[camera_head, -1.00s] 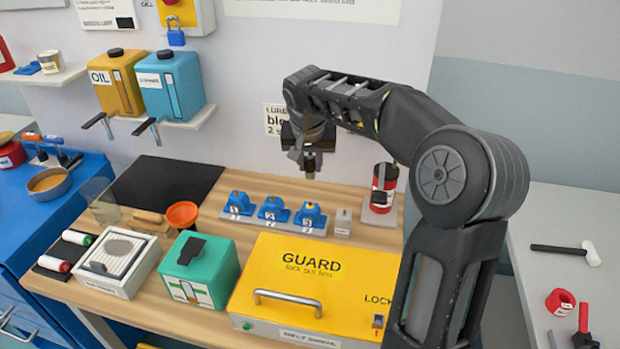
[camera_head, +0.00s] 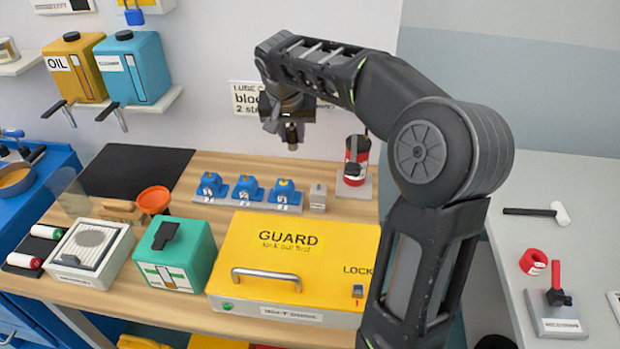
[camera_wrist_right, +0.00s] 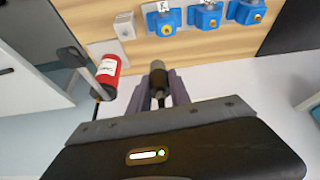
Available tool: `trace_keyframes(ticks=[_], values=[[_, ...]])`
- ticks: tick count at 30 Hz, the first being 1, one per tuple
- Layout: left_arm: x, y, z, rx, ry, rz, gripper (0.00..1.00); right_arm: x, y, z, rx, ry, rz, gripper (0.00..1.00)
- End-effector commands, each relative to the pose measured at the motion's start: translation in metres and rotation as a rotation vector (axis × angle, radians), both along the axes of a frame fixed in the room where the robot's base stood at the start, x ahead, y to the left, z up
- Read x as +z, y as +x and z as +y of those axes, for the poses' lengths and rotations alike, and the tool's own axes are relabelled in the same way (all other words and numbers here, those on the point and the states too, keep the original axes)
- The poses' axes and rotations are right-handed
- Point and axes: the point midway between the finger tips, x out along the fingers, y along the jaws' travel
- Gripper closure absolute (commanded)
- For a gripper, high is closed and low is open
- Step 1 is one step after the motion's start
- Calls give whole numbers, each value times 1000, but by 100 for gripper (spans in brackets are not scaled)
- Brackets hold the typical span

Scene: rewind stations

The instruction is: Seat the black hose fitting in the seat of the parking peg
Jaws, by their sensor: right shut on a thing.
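My right gripper (camera_head: 290,122) is shut on the black hose fitting (camera_head: 292,138), which hangs down above the bench, in front of the back wall. My left gripper is out of view.
Several blue numbered blocks (camera_head: 248,188) stand left of the grey block. A red canister (camera_head: 357,158) stands to its right, near my arm. The yellow guard box (camera_head: 290,250) is in front. A grey bench (camera_head: 540,235) is at the right.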

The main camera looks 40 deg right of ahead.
Motion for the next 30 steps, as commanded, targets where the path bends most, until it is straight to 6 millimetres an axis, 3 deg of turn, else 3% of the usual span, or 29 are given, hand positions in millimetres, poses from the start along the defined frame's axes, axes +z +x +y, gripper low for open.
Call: trace_keyframes(ticks=[3,7,20,30], values=[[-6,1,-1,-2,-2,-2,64,-3,-30,-20,-138,7,3,100],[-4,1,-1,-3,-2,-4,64,-10,-52,-34,-271,28,16,100],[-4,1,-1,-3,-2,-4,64,-14,-53,-33,-313,38,11,100],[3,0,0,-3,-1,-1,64,-66,-54,-33,-310,38,14,100]])
